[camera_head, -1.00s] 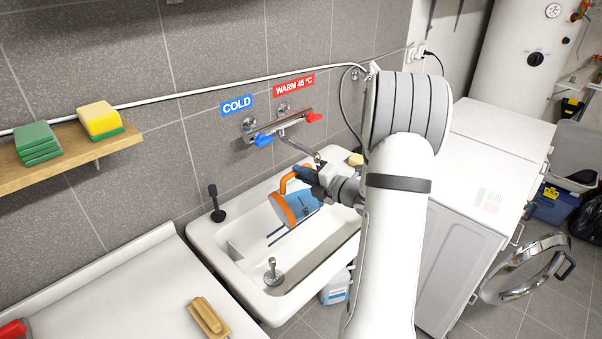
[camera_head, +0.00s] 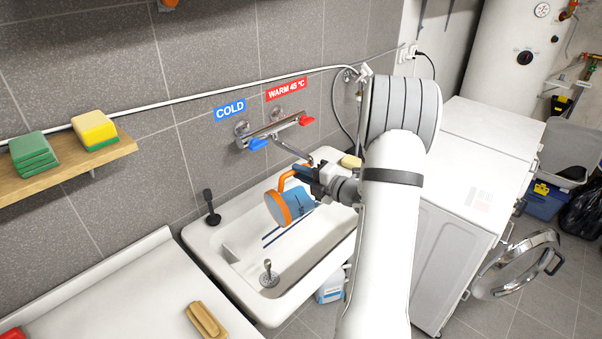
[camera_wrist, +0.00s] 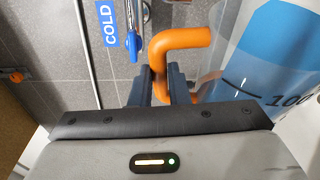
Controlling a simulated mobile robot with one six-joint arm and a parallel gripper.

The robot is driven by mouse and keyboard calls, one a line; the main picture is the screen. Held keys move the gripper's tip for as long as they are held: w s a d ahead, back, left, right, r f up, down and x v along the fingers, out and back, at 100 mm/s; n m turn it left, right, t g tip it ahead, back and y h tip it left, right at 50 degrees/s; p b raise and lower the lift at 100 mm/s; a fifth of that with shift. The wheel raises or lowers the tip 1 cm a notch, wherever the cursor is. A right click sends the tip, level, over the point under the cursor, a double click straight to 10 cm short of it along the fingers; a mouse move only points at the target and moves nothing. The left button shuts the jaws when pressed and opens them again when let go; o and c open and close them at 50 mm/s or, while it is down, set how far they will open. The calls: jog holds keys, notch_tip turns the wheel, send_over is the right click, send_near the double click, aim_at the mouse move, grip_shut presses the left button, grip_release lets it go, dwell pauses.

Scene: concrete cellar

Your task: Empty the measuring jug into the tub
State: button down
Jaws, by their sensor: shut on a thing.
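In the wrist view the jug (camera_wrist: 262,60) shows blue and a dark scale mark. My gripper (camera_head: 306,173) is shut on the orange handle; its dark fingers (camera_wrist: 158,90) clasp the handle in the wrist view.
The wall tap (camera_head: 272,131) with blue and red levers and its spout are close behind the jug. A black-handled stopper (camera_head: 211,207) and a metal drain piece (camera_head: 268,273) are at the tub. A white counter (camera_head: 120,300) lies left, a washing machine (camera_head: 450,220) right.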

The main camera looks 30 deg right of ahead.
jog(key=shift+d+r+m+p, duration=0.35)
jog(key=shift+d+p, duration=0.15)
jog(key=shift+p, duration=0.3)
jog(key=shift+w+d+m+p, duration=0.15)
jog(key=shift+d+m+p, duration=0.1)
jog(key=shift+d+p, duration=0.2)
jog(key=shift+a, duration=0.1)
jog(key=a+n+b, duration=0.1)
jog(key=a+f+n+b, duration=0.1)
jog(key=a, duration=0.1)
jog(key=a+f+n+b, duration=0.1)
jog(key=shift+s+a+h+b, duration=0.3)
jog(key=shift+s+a+b, duration=0.05)
jog(key=shift+s+a, duration=0.05)
jog(key=shift+a+r+n+g, duration=0.1)
jog(key=shift+a+n+g, duration=0.05)
jog(key=shift+n+g, duration=0.15)
